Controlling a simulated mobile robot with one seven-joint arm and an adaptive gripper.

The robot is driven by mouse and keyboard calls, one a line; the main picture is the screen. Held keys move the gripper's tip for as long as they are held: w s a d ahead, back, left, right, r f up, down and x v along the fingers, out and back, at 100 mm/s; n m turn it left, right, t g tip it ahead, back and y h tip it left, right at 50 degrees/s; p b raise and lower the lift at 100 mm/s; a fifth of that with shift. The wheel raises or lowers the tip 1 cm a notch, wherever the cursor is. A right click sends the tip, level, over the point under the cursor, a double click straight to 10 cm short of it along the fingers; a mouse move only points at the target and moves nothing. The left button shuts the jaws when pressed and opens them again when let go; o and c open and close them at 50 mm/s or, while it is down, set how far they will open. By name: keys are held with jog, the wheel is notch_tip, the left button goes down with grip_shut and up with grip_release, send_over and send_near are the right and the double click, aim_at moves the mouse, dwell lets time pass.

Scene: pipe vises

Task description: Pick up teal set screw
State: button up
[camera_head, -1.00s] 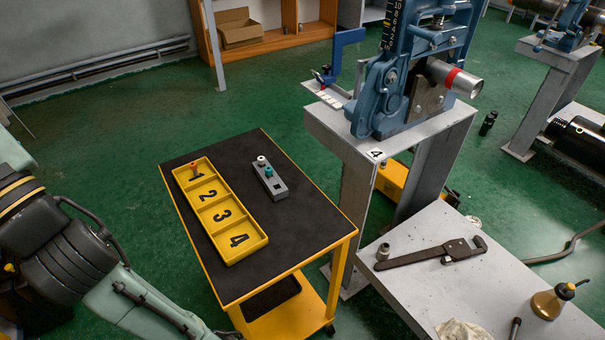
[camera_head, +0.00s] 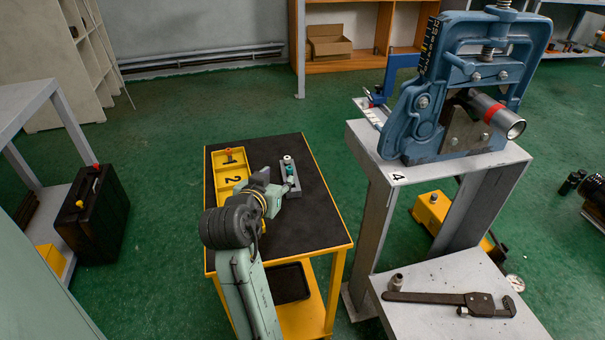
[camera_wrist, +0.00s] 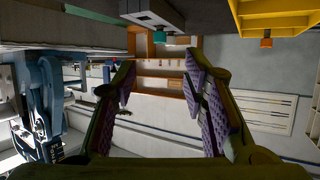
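The teal set screw (camera_head: 291,168) stands in a grey holder block (camera_head: 296,191) on the black-topped yellow cart. It shows again in the wrist view (camera_wrist: 159,37), where the picture is upside down, hanging from the block near the top. A white set screw (camera_head: 287,158) stands at the far end of the block. My gripper (camera_wrist: 160,88) is open and empty, its purple-padded fingers spread apart. The teal screw appears beyond the fingertips, not between them.
A yellow numbered tray (camera_head: 232,180) lies left of the block, partly hidden by my arm. A blue pipe vise (camera_head: 440,100) stands to the right. The cart's black top (camera_head: 310,225) is bare at the front right.

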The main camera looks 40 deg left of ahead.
aim_at(290, 168)
jog(key=x, duration=0.3)
jog(key=shift+w+a+f, duration=0.1)
jog(key=shift+w+a, duration=0.15)
jog(key=shift+w, duration=0.05)
jog(key=shift+p+x, duration=1.05)
jog(key=shift+x, duration=1.75)
jog(key=shift+d+f, duration=0.1)
jog(key=shift+d, duration=0.1)
jog(key=shift+c, duration=0.2)
grip_shut()
